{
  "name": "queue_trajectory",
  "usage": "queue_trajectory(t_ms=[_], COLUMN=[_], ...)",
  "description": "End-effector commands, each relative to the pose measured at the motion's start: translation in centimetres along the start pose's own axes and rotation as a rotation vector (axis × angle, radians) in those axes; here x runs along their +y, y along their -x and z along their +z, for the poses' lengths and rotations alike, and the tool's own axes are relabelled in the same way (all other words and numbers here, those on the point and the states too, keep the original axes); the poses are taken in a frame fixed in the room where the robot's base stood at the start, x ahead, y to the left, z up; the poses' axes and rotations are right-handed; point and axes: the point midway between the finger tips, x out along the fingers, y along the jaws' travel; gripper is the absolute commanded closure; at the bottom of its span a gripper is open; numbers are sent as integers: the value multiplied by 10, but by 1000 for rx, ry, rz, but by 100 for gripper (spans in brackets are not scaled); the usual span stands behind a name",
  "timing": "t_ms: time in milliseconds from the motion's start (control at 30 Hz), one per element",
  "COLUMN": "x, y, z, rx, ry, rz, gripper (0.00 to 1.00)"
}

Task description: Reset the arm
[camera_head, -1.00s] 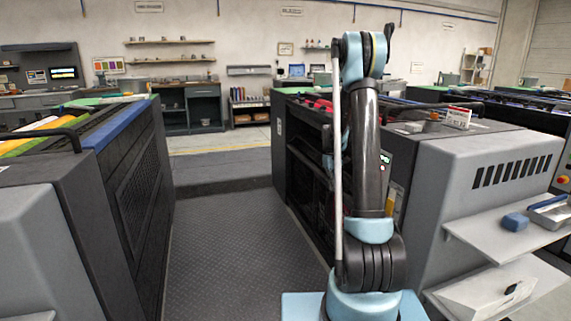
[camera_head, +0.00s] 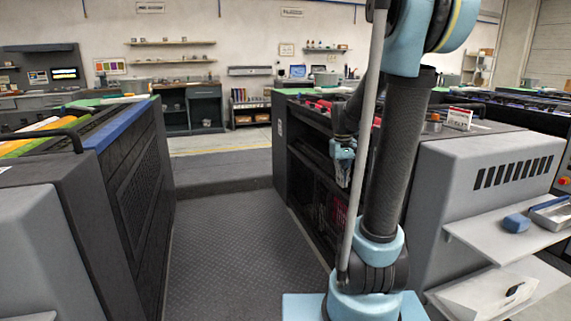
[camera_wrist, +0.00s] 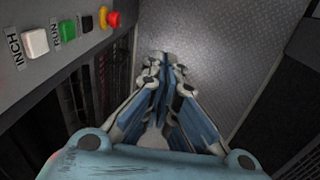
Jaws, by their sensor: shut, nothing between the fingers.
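My arm stands at the right of the aisle in the head view, with its column upright and its upper links bent over at the top of the picture. My gripper (camera_head: 343,152) hangs in front of the open side of the right-hand machine, partly behind my own arm. In the wrist view my gripper (camera_wrist: 165,62) points down over the patterned floor. Its blue fingers are together and nothing is between them.
The right-hand machine (camera_head: 480,150) stands close beside my arm. Its control panel with INCH and RUN buttons (camera_wrist: 35,42) is near my gripper. A blue block (camera_head: 515,222) lies on its shelf. The left-hand machine (camera_head: 130,190) borders the aisle floor (camera_head: 235,250), which is clear.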

Motion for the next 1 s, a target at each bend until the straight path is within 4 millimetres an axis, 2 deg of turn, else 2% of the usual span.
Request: queue_trajectory(t_ms=[100, 467, 667, 1000], x=[-9, -34, -48, -69], y=[4, 3, -8, -41], z=[28, 103, 142, 200], rx=[18, 73, 103, 153], ry=[-20, -87, -124, -186], rz=[-2, -7, -12, -24], gripper=[100, 100, 100, 100])
